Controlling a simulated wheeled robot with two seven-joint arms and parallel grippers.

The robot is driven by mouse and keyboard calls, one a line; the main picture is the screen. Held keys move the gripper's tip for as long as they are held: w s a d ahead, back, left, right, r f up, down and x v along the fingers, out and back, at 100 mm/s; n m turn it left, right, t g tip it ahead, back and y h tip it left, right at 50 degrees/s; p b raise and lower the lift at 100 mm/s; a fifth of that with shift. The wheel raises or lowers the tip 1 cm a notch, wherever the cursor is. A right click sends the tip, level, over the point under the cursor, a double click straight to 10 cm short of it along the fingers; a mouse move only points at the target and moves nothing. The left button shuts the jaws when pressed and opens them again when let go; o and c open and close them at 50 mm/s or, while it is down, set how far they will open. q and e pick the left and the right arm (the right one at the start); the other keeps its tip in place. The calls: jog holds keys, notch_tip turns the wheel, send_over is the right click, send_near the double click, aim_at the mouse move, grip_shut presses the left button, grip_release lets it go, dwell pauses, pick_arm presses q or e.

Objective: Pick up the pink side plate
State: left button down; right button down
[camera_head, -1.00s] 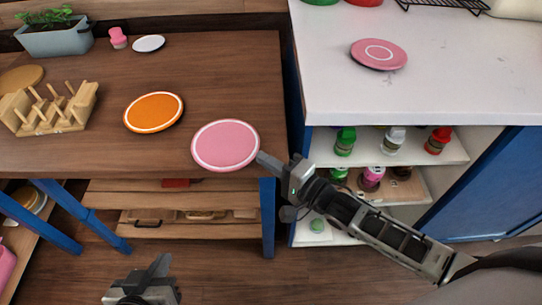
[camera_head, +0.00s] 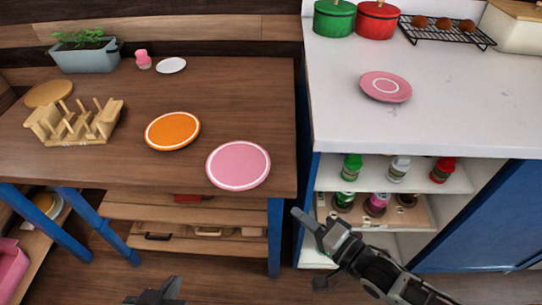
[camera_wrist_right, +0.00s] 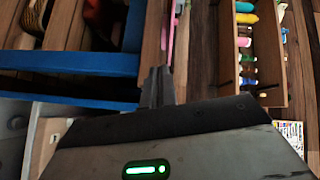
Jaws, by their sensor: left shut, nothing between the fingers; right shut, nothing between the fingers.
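A pink plate with a white rim line (camera_head: 238,165) lies at the front right corner of the wooden table, its front edge near the table's edge. A second pink plate, with a white inner ring (camera_head: 386,87), lies on the white counter. My right gripper (camera_head: 300,214) is shut and empty, below and right of the first plate, apart from it. In the right wrist view its fingers (camera_wrist_right: 157,86) are together, and a thin pink strip (camera_wrist_right: 171,28) shows beyond them, perhaps a plate edge-on. My left gripper (camera_head: 172,287) is shut and empty at the bottom edge, partly cut off.
An orange plate (camera_head: 172,131), a wooden rack (camera_head: 75,124), a small white plate (camera_head: 171,65) and a planter (camera_head: 86,55) stand on the wooden table (camera_head: 225,90). Pots and a wire rack (camera_head: 447,34) are at the counter's back. Bottles fill shelves under the white counter (camera_head: 440,125).

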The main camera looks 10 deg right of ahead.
jog(key=s+f+n+g+h, duration=0.2)
jog(key=s+n+h, duration=0.3)
jog(key=s+n, duration=0.3)
jog(key=n+g, duration=0.1)
jog(key=n, duration=0.2)
jog(key=shift+f+g+h, duration=0.25)
jog(key=shift+g+h, duration=0.15)
jog(key=shift+s+a, duration=0.1)
